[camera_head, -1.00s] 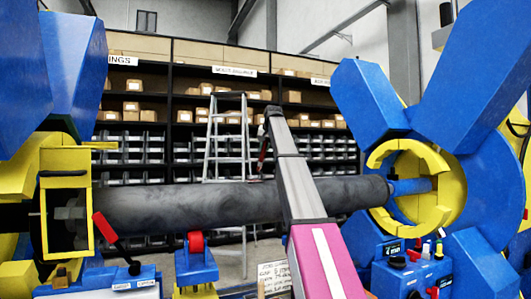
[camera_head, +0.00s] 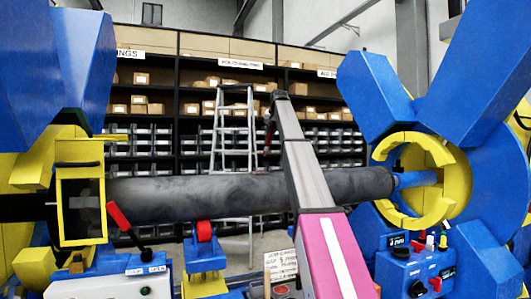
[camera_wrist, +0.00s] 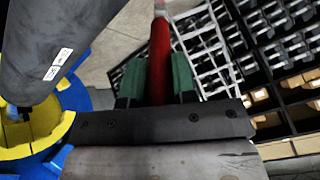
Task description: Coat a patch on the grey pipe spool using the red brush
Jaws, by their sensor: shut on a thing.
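The grey pipe spool (camera_head: 200,190) lies level between two blue positioner ends. It also shows at the upper left of the wrist view (camera_wrist: 60,45), with a small white label. My gripper (camera_wrist: 157,80) has green finger pads shut on the red handle of the brush (camera_wrist: 160,50). The brush's far end runs out of the top of the wrist view, so its bristles are hidden. In the head view my arm crosses in front of the pipe. My gripper (camera_head: 271,118) and a bit of red brush (camera_head: 267,140) show above the pipe's top edge; contact cannot be told.
A red roller support (camera_head: 204,231) stands below. A ladder (camera_head: 218,130) and shelves (camera_head: 190,110) stand behind.

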